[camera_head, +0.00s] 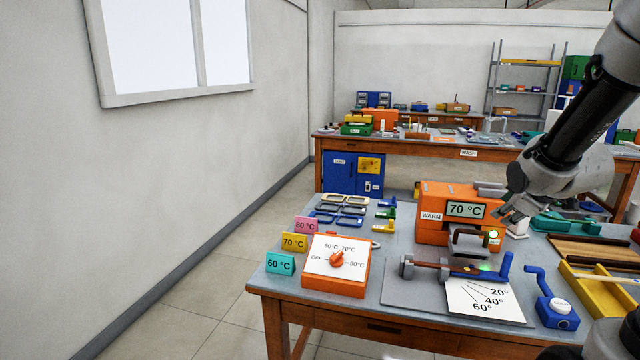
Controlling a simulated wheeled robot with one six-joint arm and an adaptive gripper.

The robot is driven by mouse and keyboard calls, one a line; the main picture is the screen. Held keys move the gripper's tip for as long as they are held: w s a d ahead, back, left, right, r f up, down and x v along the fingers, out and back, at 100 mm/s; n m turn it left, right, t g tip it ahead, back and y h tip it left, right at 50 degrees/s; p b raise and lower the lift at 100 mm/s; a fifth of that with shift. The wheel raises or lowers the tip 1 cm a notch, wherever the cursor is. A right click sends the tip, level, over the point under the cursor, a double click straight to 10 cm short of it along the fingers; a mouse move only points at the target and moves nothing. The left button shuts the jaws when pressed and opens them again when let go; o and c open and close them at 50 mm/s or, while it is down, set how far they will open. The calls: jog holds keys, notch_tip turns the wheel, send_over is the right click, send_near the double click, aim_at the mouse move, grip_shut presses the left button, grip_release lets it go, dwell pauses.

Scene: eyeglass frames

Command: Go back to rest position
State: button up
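My arm reaches in from the upper right. My gripper (510,212) is at its end, pointing down to the left, just right of the orange warmer (432,236) marked "WARM" with a "70 °C" display. The gripper is small and partly hidden by my wrist, so I cannot tell whether its fingers are open or shut, or whether it touches the warmer. A dark frame-like piece (470,244) stands in front of the warmer, above a fixture (430,268) with a red rod and blue handle. Several eyeglass frames (338,216) lie at the table's back left.
The orange dial box (336,265) and coloured temperature cards (281,264) stand at the front left. An angle card (486,300), a blue device (558,312) and a yellow tray (598,296) are at the front right. Floor left of the table (262,286) is clear.

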jog(key=s+a+r+m+g, duration=0.1)
jog(key=s+a+r+m, duration=0.1)
jog(key=s, duration=0.6)
jog(key=s+a+r+m+g+y, duration=0.1)
jog(key=s+a+m+g, duration=0.1)
jog(key=s, duration=0.6)
jog(key=s+a+r+m+g, duration=0.2)
jog(key=s+a+m, duration=0.2)
jog(key=s, duration=0.5)
jog(key=shift+a+r+m+y, duration=0.3)
jog(key=shift+r+m, duration=0.05)
jog(key=shift+m, duration=0.15)
